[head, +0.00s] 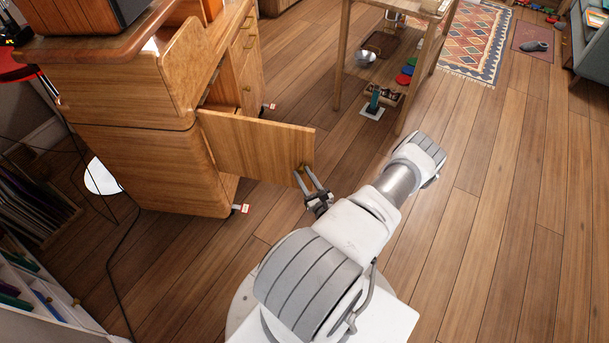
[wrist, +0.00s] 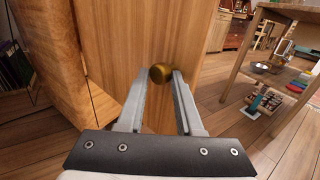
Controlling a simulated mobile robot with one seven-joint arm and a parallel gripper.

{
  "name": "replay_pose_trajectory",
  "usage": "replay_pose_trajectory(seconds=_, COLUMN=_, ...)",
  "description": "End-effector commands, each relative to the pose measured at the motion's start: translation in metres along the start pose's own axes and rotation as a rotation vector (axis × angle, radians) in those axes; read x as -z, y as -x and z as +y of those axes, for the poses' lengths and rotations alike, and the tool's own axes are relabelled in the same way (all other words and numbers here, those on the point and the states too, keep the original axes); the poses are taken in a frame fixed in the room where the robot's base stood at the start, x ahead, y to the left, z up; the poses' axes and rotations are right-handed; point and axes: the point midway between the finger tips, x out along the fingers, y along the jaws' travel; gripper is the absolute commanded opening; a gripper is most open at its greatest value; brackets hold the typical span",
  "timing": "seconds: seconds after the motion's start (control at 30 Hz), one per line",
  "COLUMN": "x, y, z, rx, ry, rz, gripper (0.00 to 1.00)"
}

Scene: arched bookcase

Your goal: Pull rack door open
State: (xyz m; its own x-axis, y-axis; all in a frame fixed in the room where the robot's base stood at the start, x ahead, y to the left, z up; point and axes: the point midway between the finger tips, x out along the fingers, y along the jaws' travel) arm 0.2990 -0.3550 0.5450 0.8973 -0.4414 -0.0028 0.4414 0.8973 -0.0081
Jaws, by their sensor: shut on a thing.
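The rack door (head: 255,148) is a wooden panel on the low wooden cabinet (head: 150,165). It stands swung out from the cabinet's front, with a gap behind it. In the wrist view the door (wrist: 140,35) fills the middle, upright. A round brass knob (wrist: 160,73) sits near its free edge. My gripper (head: 308,178) reaches the door's outer edge in the head view. In the wrist view my gripper's two fingers (wrist: 161,85) are closed on the knob, one on each side. The knob is mostly hidden by the fingers in the head view.
A wooden table (head: 395,60) stands beyond the door, with small items on the floor beneath it. A patterned rug (head: 470,40) lies farther back. The wood floor (head: 480,220) to the right of my arm is clear. A black cable (head: 115,270) runs along the floor at left.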

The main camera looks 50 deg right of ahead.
Motion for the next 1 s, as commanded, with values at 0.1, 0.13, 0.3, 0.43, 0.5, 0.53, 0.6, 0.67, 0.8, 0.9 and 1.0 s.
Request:
replay_pose_trajectory(seconds=0.1, x=-0.001, y=-0.006, z=0.024, rx=-0.051, ry=-0.021, rz=-0.004, gripper=0.37)
replay_pose_trajectory(seconds=0.13, x=-0.002, y=-0.006, z=0.024, rx=-0.052, ry=-0.021, rz=-0.005, gripper=0.42)
replay_pose_trajectory(seconds=0.3, x=-0.002, y=-0.006, z=0.024, rx=-0.052, ry=-0.02, rz=-0.004, gripper=0.64)
replay_pose_trajectory(seconds=0.43, x=-0.002, y=-0.006, z=0.023, rx=-0.052, ry=-0.02, rz=-0.005, gripper=0.64)
replay_pose_trajectory(seconds=0.5, x=-0.002, y=-0.006, z=0.023, rx=-0.052, ry=-0.02, rz=-0.005, gripper=0.64)
replay_pose_trajectory(seconds=0.53, x=-0.002, y=-0.005, z=0.023, rx=-0.051, ry=-0.02, rz=-0.005, gripper=0.64)
replay_pose_trajectory(seconds=0.6, x=-0.003, y=0.001, z=0.022, rx=-0.05, ry=-0.02, rz=-0.004, gripper=0.64)
replay_pose_trajectory(seconds=0.67, x=-0.003, y=0.009, z=0.022, rx=-0.049, ry=-0.02, rz=-0.004, gripper=0.64)
replay_pose_trajectory(seconds=0.8, x=-0.003, y=0.034, z=0.018, rx=-0.042, ry=-0.017, rz=-0.003, gripper=0.64)
replay_pose_trajectory(seconds=0.9, x=-0.002, y=0.05, z=0.016, rx=-0.038, ry=-0.017, rz=-0.002, gripper=0.64)
replay_pose_trajectory(seconds=1.0, x=-0.002, y=0.062, z=0.015, rx=-0.036, ry=-0.015, rz=-0.002, gripper=0.64)
